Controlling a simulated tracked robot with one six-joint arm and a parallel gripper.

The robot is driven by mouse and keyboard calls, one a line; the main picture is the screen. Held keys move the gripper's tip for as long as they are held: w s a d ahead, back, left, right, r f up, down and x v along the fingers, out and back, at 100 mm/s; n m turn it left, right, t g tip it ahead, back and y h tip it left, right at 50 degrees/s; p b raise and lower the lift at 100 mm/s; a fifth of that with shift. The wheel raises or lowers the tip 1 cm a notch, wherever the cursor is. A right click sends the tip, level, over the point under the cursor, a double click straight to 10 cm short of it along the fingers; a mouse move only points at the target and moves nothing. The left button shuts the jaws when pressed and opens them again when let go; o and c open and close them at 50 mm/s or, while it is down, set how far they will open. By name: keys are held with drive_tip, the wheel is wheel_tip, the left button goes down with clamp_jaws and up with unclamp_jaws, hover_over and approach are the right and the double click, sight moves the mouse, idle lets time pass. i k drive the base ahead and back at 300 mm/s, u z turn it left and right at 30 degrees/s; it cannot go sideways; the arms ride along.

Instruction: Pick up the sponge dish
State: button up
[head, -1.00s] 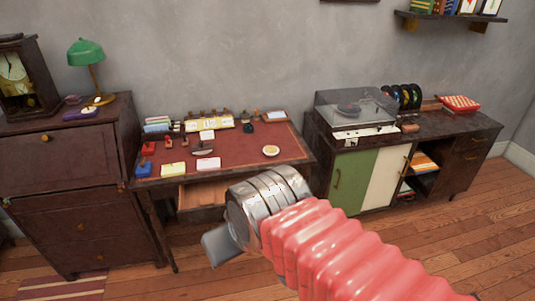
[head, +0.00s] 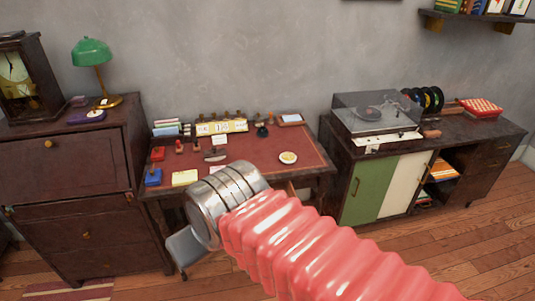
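The sponge dish (head: 288,157) appears to be the small round pale dish with a yellowish middle. It sits on the red top of the desk (head: 262,148), toward the right side. My arm reaches in from the lower right, with a red ribbed sleeve and a metal collar. My gripper (head: 183,252) is at the arm's end, low and left of the dish, in front of the desk. Only a grey part of it shows, so its fingers cannot be made out. The dish is fully visible and apart from my gripper.
Stamps, ink pads and paper pads, including a yellow pad (head: 185,178) and a blue box (head: 153,177), stand on the desk. A cabinet with a green lamp (head: 92,52) is at left. A record player (head: 376,120) sits on the sideboard at right. Bare desk surrounds the dish.

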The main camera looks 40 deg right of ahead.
sight(286, 158)
drive_tip(key=i, duration=1.25)
drive_tip(key=z, duration=0.55)
